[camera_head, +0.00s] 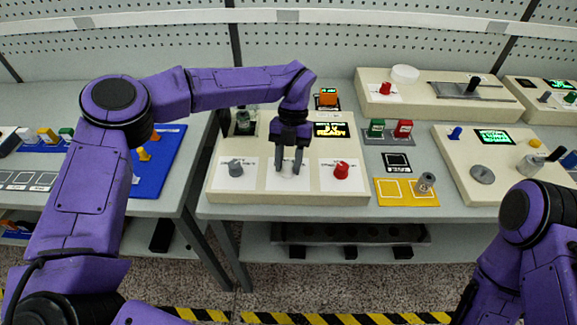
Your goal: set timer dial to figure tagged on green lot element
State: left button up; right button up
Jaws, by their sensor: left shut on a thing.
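A beige control box (222,190) stands on the middle bench. It bears a grey dial (235,168) at left, a red dial (341,170) at right and a small lit display (331,130). My left gripper (287,168) points down over the white middle plate, shut on a pale middle dial that its fingers mostly hide. A green block (376,126) stands beside a red block (403,128) on a grey holder right of the box. Any tag figures are too small to read. Which dial is the timer is not readable. My right arm shows at lower right; its gripper is out of view.
A yellow tray (388,198) with a grey spindle part (425,183) lies right of the box. Another beige panel (455,160) with a green display stands further right. A blue board (165,165) is on the left bench. An orange block (328,97) stands behind the box.

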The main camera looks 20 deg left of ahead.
pick_arm(q)
jog(key=shift+a+n+h+b, duration=0.1)
jog(key=shift+n+h+b, duration=0.3)
jog(key=shift+n+b, duration=0.45)
jog(key=shift+n, duration=0.25)
jog(key=shift+w, duration=0.1)
jog(key=o, duration=1)
jog(key=shift+w+f, duration=0.1)
jog(key=shift+w, duration=0.05)
jog(key=shift+r, duration=0.25)
jog(key=v, duration=1)
jog(key=shift+a+b, duration=0.1)
jog(key=shift+b, duration=0.2)
